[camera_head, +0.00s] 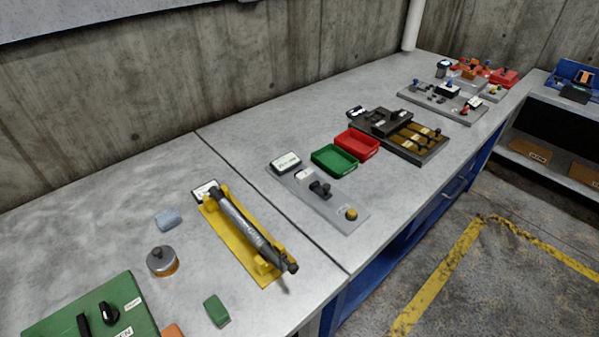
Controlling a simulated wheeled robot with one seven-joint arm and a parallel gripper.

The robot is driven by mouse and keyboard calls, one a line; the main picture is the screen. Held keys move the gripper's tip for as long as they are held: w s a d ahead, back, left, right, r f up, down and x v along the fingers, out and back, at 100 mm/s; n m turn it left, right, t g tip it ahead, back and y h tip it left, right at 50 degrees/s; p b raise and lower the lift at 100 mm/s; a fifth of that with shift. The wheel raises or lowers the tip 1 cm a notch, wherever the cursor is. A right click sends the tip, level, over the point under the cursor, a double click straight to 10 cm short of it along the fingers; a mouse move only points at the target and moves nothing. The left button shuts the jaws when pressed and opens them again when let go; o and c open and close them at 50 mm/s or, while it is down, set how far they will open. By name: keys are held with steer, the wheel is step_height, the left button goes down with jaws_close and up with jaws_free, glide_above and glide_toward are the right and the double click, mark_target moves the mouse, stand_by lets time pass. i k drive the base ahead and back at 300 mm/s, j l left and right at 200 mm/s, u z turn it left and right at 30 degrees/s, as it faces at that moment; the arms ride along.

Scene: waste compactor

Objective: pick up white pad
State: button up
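A small pale grey-blue pad (168,218) lies flat on the grey bench top at the left; it is the nearest match to a white pad among the loose pads, though it does not look pure white. A green pad (216,310) and an orange pad (172,330), cut off by the lower edge, lie nearer the front. A small white block (304,175) sits on a grey plate further right; I cannot tell what it is. My gripper is not in view.
Close to the pale pad are a round metal-topped amber jar (162,262) and a yellow stand (236,245) bearing a dark cylinder. A green case (90,310) is at lower left. Green (334,160) and red (357,145) trays stand further right. Bench behind the pad is clear up to the concrete wall.

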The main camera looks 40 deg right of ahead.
mark_target(308, 175)
steer(key=i+z, duration=0.6)
steer(key=k+z, duration=0.1)
steer(key=z, duration=0.9)
